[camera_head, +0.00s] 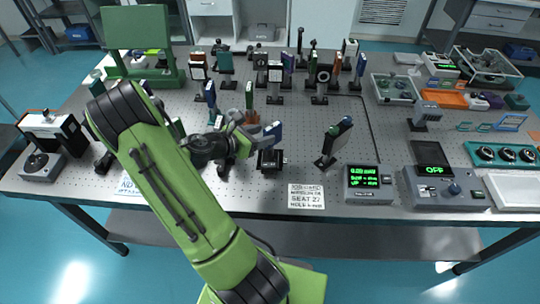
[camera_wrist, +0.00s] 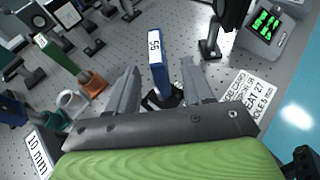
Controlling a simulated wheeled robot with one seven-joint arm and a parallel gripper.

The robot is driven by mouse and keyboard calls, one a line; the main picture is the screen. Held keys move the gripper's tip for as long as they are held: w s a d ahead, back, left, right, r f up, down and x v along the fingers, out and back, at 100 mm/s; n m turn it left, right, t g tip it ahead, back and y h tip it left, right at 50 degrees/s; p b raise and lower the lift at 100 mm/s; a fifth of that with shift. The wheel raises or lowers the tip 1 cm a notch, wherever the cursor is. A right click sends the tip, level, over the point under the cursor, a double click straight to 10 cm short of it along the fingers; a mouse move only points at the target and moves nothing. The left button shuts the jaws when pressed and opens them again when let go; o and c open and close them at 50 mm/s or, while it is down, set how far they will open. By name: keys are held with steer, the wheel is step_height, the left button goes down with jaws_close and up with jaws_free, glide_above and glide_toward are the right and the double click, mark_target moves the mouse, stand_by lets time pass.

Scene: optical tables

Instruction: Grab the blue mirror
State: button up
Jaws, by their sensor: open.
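A blue mirror (camera_wrist: 157,62), a thin upright plate with a white label on its edge, stands in a dark mount between the two fingers of my gripper (camera_wrist: 160,76) in the wrist view. The fingers are open, with a gap on each side of the plate. In the head view the blue plate (camera_head: 273,133) stands above a black mount (camera_head: 270,160) near the table's front, just right of my gripper (camera_head: 250,130). The lower part of the mount is partly hidden by my gripper in the wrist view.
A white label card (camera_head: 306,196) lies in front. Orange and green parts (camera_wrist: 92,83) stand close left in the wrist view. Many mounted optics fill the back.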

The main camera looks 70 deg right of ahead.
mark_target(276, 130)
steer(key=x, duration=0.7)
steer(key=shift+w+d, duration=0.1)
steer(key=shift+w, duration=0.05)
jaws_close()
steer(key=shift+r, duration=0.15)
stand_by(0.9)
